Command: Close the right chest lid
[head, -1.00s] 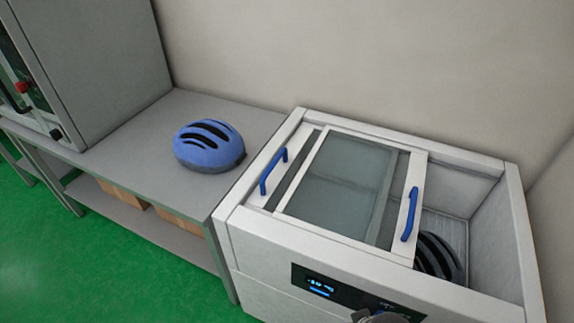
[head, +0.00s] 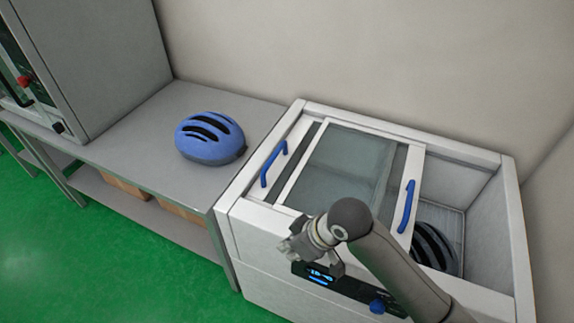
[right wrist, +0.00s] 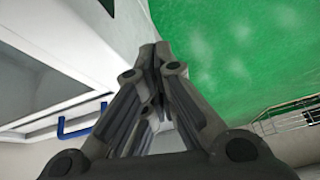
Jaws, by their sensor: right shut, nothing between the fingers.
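The white chest (head: 470,297) stands against the wall with a dark display panel on its front. Its right lid (head: 350,160), a framed glass panel with a blue handle (head: 406,207), lies slid to the left over the left lid. The chest's right part is open. The left lid's blue handle (head: 274,164) is near the left rim. My right gripper (head: 293,246) is shut and empty above the chest's front edge, left of the display. The right wrist view shows its closed fingers (right wrist: 156,60) and a blue handle (right wrist: 80,125) to the left; I cannot tell which handle.
A dark helmet (head: 434,248) lies inside the open right part. A blue helmet (head: 210,138) sits on the grey table (head: 140,150) left of the chest. A grey cabinet (head: 100,60) stands further left. Green floor (head: 70,270) is free in front.

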